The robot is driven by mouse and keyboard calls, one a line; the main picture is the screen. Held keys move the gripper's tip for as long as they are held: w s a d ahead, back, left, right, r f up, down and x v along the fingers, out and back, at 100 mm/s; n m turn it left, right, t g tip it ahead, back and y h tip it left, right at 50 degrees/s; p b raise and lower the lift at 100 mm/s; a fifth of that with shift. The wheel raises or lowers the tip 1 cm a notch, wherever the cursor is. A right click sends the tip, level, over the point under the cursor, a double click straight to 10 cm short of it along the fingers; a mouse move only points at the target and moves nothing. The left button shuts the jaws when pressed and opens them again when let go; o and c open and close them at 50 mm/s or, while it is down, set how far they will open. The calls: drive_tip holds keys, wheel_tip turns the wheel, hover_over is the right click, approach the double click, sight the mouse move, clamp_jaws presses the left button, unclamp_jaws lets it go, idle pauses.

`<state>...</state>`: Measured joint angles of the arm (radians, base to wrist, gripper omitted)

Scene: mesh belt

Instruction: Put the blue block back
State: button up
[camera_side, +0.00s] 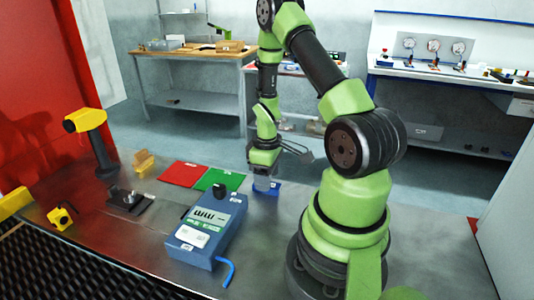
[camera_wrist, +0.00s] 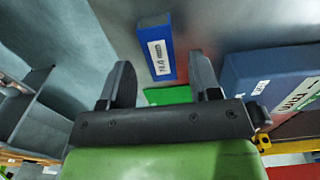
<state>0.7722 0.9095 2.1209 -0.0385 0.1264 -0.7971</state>
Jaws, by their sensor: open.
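The blue block (camera_wrist: 158,50), with a white label on its face, shows between and beyond the fingers in the wrist view. In the side view a blue piece (camera_side: 272,188) lies on the metal table right of the green mat, partly hidden by my gripper (camera_side: 264,180). My gripper points down over it. In the wrist view my gripper (camera_wrist: 162,62) is open, with a finger on either side of the block's near part. I cannot tell whether the fingers touch it. A green mat (camera_side: 219,180) and a red mat (camera_side: 184,174) lie to the left.
A blue instrument box (camera_side: 206,230) with a black knob stands in front of the mats; it shows at right in the wrist view (camera_wrist: 270,72). A blue hex key (camera_side: 230,273), a yellow handheld tool (camera_side: 88,122) and a mesh belt (camera_side: 60,270) are nearby.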

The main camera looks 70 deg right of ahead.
wheel_tip(320, 180, up, 10)
drive_tip(key=w+a+r+m+t, duration=0.2)
drive_tip(key=w+a+r+t, duration=0.1)
drive_tip(key=a+r, duration=0.8)
drive_tip(key=s+a+r+m+t+y, duration=0.2)
drive_tip(key=s+a+r+t, duration=0.2)
drive_tip(key=s+a+r, duration=0.3)
drive_tip(key=a, duration=0.3)
drive_tip(key=shift+s+a+r, duration=0.15)
drive_tip(key=shift+s+r, duration=0.15)
drive_tip(key=shift+s, duration=0.05)
